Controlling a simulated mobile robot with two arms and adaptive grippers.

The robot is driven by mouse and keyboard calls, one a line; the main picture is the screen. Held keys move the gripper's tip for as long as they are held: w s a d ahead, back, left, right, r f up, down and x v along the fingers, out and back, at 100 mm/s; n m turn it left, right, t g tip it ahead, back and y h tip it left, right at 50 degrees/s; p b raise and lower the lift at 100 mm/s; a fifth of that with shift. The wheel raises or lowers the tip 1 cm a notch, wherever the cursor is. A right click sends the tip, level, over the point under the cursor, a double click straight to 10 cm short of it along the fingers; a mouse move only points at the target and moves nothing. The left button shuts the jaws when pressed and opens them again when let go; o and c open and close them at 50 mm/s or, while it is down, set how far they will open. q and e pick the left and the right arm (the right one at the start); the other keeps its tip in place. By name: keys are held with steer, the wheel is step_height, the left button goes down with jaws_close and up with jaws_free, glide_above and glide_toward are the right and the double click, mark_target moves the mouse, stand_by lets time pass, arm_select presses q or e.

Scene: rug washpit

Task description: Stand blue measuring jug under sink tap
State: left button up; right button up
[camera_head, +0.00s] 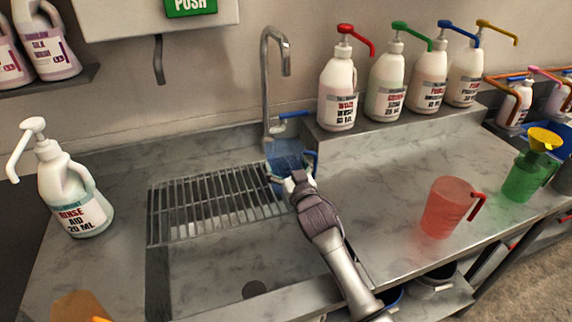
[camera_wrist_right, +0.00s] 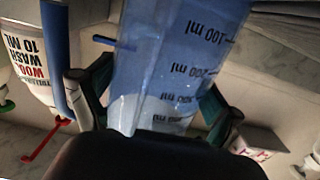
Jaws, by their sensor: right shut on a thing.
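The blue measuring jug (camera_head: 287,155) is translucent, and its scale marks show upside down in the right wrist view (camera_wrist_right: 180,65). My right gripper (camera_head: 298,180) is shut on it, with one finger on each side in the wrist view (camera_wrist_right: 150,100). The jug is at the back right corner of the sink's slatted rack (camera_head: 205,205), below the sink tap's spout (camera_head: 287,68) in the picture. I cannot tell whether it touches the rack, and the gripper hides its lower part. My left gripper is out of view.
Several pump bottles (camera_head: 341,95) stand on the raised ledge right of the tap. A red jug (camera_head: 448,205) and a green jug (camera_head: 523,178) stand on the right counter. A rinse aid bottle (camera_head: 72,195) stands on the left. The counter between the sink and red jug is clear.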

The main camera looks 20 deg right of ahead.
steer(key=shift+f, duration=0.1)
steer(key=o, duration=0.9)
steer(key=shift+r, duration=0.25)
steer(key=s, duration=0.8)
steer(key=s+b, duration=0.1)
steer(key=s, duration=0.3)
steer(key=shift+d+f, duration=0.1)
steer(key=shift+d, duration=0.15)
